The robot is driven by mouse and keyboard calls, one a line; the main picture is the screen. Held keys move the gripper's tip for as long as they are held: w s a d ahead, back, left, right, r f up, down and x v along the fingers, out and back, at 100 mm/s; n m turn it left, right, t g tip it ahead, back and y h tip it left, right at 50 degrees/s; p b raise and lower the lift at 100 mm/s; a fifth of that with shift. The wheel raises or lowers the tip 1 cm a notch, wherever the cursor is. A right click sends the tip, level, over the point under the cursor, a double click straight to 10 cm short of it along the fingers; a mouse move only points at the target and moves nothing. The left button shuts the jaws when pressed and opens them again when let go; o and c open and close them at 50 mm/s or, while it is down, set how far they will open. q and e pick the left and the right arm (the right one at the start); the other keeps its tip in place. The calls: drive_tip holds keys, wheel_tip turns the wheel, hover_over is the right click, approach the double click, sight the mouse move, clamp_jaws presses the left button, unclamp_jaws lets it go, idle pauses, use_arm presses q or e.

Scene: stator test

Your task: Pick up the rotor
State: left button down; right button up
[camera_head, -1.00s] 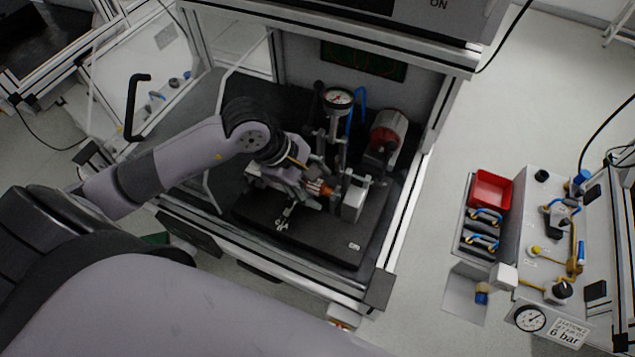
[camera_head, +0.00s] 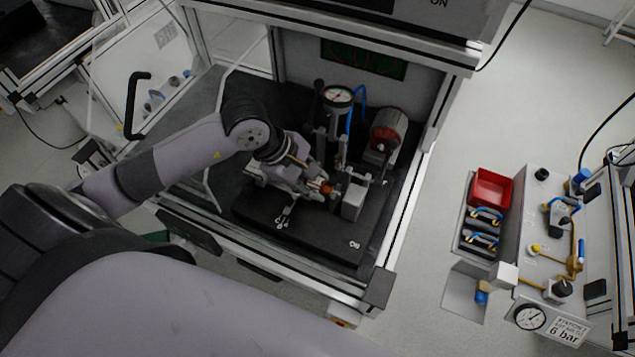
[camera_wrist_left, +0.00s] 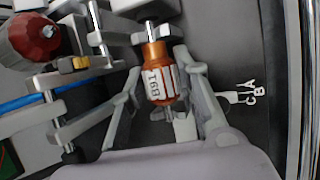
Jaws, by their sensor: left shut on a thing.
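The rotor (camera_wrist_left: 158,78) has a copper-orange and white body marked B91 and a silver shaft. In the left wrist view it lies between the two fingers of my left gripper (camera_wrist_left: 165,100), which is shut on it. In the head view the left gripper (camera_head: 312,183) is inside the test cabinet, above the black base plate, with a small orange part of the rotor (camera_head: 326,187) showing at its tips. The rotor's shaft end is close to a grey block (camera_head: 353,201); I cannot tell whether they touch. My right gripper is not in view.
A dial gauge (camera_head: 339,97) with a blue hose and a red-capped cylinder (camera_head: 388,135) stand behind the gripper. The front of the black plate (camera_head: 325,240) is mostly clear.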

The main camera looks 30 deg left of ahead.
use_arm(q)
drive_tip(key=shift+r, duration=0.1)
drive_tip(key=shift+w+r, duration=0.15)
drive_tip(key=shift+r, duration=0.25)
wheel_tip(320, 180, up, 19)
drive_tip(key=b, duration=0.2)
idle(0.4)
wheel_tip(320, 180, up, 5)
drive_tip(key=p, duration=0.3)
drive_tip(key=shift+p, duration=0.3)
